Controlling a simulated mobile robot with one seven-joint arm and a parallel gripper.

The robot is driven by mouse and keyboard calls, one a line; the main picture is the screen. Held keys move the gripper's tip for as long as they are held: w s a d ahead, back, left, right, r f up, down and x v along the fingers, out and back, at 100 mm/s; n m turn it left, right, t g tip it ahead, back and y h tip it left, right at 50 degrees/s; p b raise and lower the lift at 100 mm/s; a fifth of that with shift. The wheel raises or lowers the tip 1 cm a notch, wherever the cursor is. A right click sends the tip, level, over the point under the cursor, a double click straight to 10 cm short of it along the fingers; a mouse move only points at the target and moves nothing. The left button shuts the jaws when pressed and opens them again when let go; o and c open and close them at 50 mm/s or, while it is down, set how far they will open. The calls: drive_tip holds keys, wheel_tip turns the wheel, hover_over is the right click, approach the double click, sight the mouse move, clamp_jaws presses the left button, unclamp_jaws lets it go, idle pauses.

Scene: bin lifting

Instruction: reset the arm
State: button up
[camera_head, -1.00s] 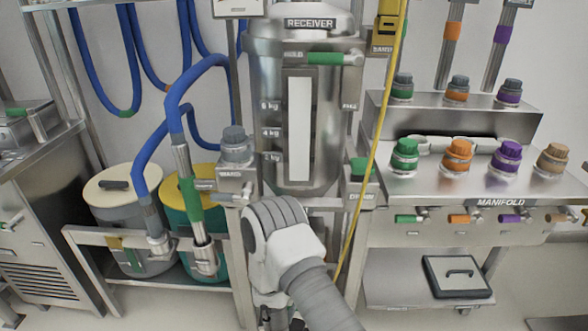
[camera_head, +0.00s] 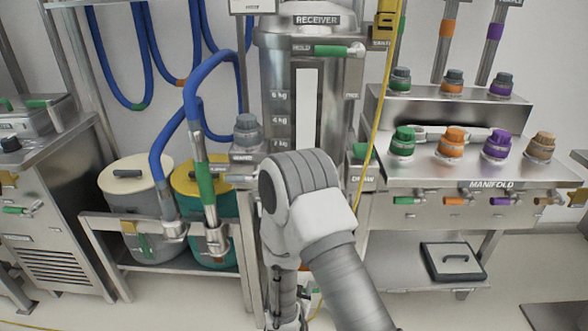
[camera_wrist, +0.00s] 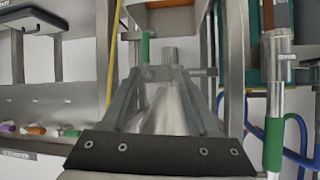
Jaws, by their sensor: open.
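My arm reaches up from the bottom of the head view, bends in front of the receiver and hangs down from its elbow. My gripper (camera_head: 285,318) is at the lower end, low in front of the stand and partly cut off by the bottom edge. In the wrist view, which looks upside down, my gripper (camera_wrist: 163,80) has its fingers apart, with nothing seen held between them. The steel receiver (camera_head: 315,90) stands behind my arm, and its lower part is hidden by the arm.
Two lidded buckets (camera_head: 138,178) stand on a low rack at left, with a blue hose (camera_head: 180,130) ending in front of them. The manifold (camera_head: 470,180) with coloured caps is at right, a black tray (camera_head: 452,262) below it. A yellow cord (camera_head: 378,105) hangs beside the receiver.

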wheel_tip(320, 180, up, 13)
drive_tip(key=w+g+y, duration=0.2)
drive_tip(key=w, duration=0.1)
drive_tip(key=s+d+r+n+g+y, duration=0.15)
drive_tip(key=s+r, duration=0.35)
drive_tip(key=r, duration=0.6)
drive_tip(key=s+d+r+n+g+h, duration=0.1)
drive_tip(key=s+d+r, duration=0.3)
drive_tip(key=s, duration=0.3)
drive_tip(key=s+d+r+g, duration=0.1)
drive_tip(key=s+d+r, duration=0.25)
drive_tip(key=s, duration=0.35)
drive_tip(key=s+d+r+n+g+h, duration=0.1)
drive_tip(key=s+d+r, duration=0.3)
drive_tip(key=s, duration=0.4)
wheel_tip(320, 180, up, 19)
drive_tip(key=p, duration=1.9)
drive_tip(key=shift+w+p, duration=0.15)
drive_tip(key=shift+p, duration=0.2)
